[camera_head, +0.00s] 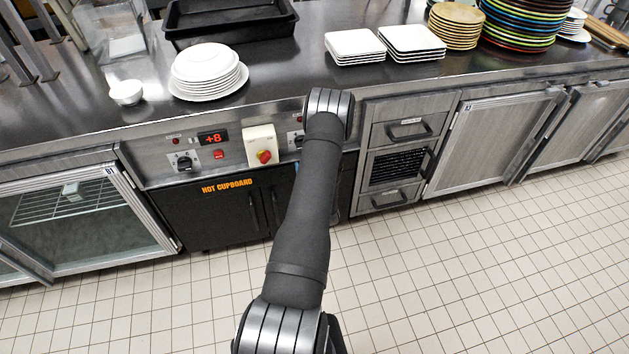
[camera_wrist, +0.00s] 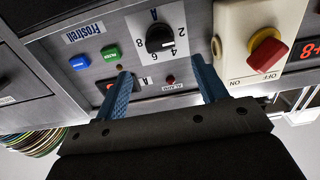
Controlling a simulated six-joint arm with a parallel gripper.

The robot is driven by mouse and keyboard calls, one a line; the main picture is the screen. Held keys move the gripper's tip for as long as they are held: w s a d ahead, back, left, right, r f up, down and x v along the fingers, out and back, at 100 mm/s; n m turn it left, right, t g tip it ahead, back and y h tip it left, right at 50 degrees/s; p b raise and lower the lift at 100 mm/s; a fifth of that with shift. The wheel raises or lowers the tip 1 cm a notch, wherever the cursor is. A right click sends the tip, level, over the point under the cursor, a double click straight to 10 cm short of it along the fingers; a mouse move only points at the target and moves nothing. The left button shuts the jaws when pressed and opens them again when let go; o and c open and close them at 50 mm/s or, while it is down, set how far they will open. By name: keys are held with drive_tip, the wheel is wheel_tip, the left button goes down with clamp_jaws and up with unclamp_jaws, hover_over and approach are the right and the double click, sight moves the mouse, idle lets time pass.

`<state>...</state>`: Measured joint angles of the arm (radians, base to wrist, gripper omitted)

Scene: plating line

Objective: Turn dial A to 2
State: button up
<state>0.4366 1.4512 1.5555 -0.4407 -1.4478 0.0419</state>
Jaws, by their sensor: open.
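Dial A (camera_wrist: 160,38) is a round black knob on a white plate with the letter A and the numbers 2, 4 and 6 around it, seen upside down in the wrist view. I cannot clearly tell which number its pointer faces. My gripper (camera_wrist: 165,86) is open, with two blue fingers spread apart and nothing between them. The fingertips reach toward the panel, on either side of the dial in the picture and apart from the knob. In the head view my arm hides the gripper and most of this dial.
A cream switch box with a red knob (camera_wrist: 266,51) is beside dial A. Blue (camera_wrist: 79,63) and green (camera_wrist: 110,53) buttons sit on its other side. The head view shows another black dial (camera_head: 184,162), a +8 display (camera_head: 213,138) and white plates (camera_head: 208,72) on the counter.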

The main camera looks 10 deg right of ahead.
drive_tip(key=s, duration=0.7)
drive_tip(key=shift+w, duration=0.1)
drive_tip(key=w, duration=1.7)
drive_tip(key=shift+w, duration=0.1)
